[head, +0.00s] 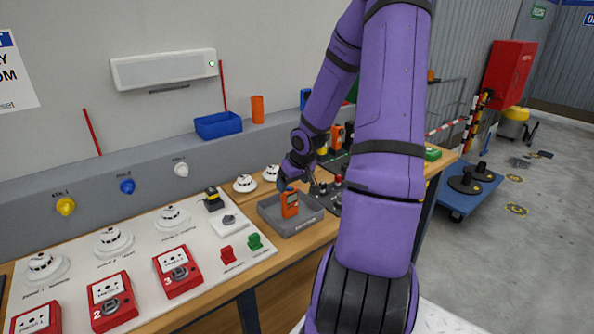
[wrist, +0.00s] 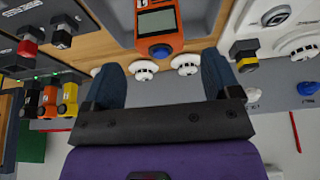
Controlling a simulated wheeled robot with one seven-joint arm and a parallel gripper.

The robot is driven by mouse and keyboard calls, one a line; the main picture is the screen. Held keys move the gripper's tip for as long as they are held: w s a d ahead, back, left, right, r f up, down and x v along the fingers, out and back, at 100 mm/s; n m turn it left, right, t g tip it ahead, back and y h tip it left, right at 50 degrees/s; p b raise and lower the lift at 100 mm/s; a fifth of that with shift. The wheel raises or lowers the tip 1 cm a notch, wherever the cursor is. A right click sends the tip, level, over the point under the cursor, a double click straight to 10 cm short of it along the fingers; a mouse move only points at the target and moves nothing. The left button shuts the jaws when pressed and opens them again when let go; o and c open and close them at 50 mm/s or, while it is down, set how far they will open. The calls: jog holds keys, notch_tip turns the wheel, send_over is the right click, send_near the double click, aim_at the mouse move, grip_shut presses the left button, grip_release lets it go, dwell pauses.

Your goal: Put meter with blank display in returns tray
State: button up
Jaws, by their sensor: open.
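An orange meter (head: 290,205) stands in the grey tray (head: 272,228), whose front label is too small to read. In the wrist view the meter (wrist: 158,28) shows a plain grey-green display with no digits that I can make out. My gripper (head: 289,182) is just above the meter in the head view, close to it. In the wrist view the fingers of my gripper (wrist: 160,75) are apart with nothing between them, and the meter is beyond their tips. The tray (wrist: 205,18) also shows there.
Other meters, black, orange (wrist: 50,100) and yellow, stand in a row at the left of the wrist view. White detectors (head: 245,184) stand behind the tray. A white panel (head: 140,270) with red call points lies left. A blue bin (head: 218,125) sits on the ledge.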

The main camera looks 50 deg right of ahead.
jog(key=s+a+r+n+g+h, duration=0.1)
jog(key=s+a+r, duration=0.2)
jog(key=a+r, duration=0.75)
jog(key=s+a+r+n+h, duration=0.1)
jog(key=s+a+r+h, duration=0.15)
jog(key=a+r, duration=0.75)
jog(key=s+a+r+t+y, duration=0.2)
jog(key=s+a+r+y, duration=0.2)
jog(key=s+a+r, duration=0.4)
jog(key=s+a, duration=0.2)
jog(key=s, duration=0.2)
jog(key=shift+s+n, duration=0.2)
jog(key=shift+n, duration=0.2)
jog(key=shift+a+y, duration=0.1)
jog(key=shift+y, duration=0.15)
